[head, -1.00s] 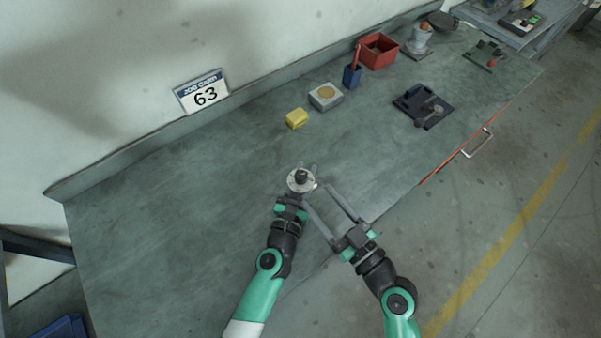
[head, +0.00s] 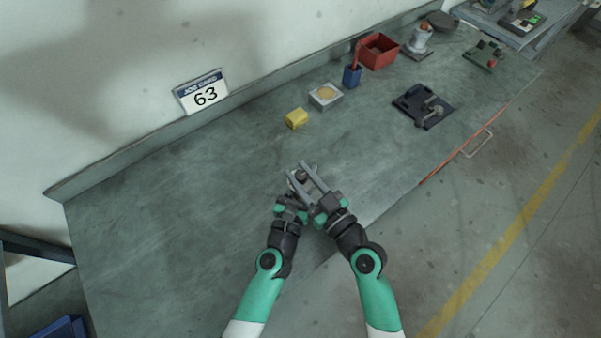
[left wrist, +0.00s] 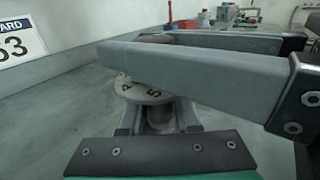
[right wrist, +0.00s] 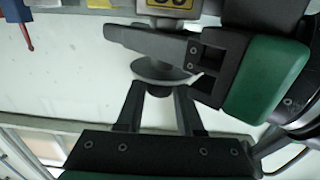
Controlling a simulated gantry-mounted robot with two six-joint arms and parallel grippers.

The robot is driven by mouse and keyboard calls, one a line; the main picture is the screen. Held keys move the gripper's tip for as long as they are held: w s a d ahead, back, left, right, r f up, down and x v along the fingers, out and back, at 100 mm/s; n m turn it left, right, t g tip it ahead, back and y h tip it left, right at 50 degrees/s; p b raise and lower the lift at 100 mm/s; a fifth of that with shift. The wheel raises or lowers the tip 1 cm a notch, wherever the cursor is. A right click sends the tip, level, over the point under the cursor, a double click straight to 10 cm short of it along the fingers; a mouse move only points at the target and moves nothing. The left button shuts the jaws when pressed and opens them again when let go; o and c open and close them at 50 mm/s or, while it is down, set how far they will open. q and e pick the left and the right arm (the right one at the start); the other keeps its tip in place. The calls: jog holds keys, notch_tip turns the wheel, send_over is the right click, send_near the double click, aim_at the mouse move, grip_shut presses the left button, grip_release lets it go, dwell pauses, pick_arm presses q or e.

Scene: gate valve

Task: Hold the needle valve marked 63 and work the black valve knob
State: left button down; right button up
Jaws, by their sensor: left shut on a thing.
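The valve's pale round disc (left wrist: 150,90) carries printed numerals in the left wrist view. My left gripper (left wrist: 155,118) is shut on the valve below this disc and holds it above the bench. My right gripper (head: 300,168) has one finger on each side of the valve's top, where the black knob (head: 302,176) shows dark between them. Its fingers are apart, but whether they touch the knob is unclear.
A sign (head: 201,92) reading 63 stands at the wall. The left bench is clear.

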grip_shut()
jog(key=shift+f, duration=0.1)
jog(key=shift+f+m+t+h, duration=0.15)
jog(key=shift+m+t+h, duration=0.2)
jog(key=shift+h, duration=0.35)
jog(key=shift+m+t, duration=0.25)
jog(key=shift+m, duration=0.1)
jog(key=shift+h, duration=0.4)
jog(key=o, duration=0.8)
grip_release()
jog(key=shift+r, duration=0.2)
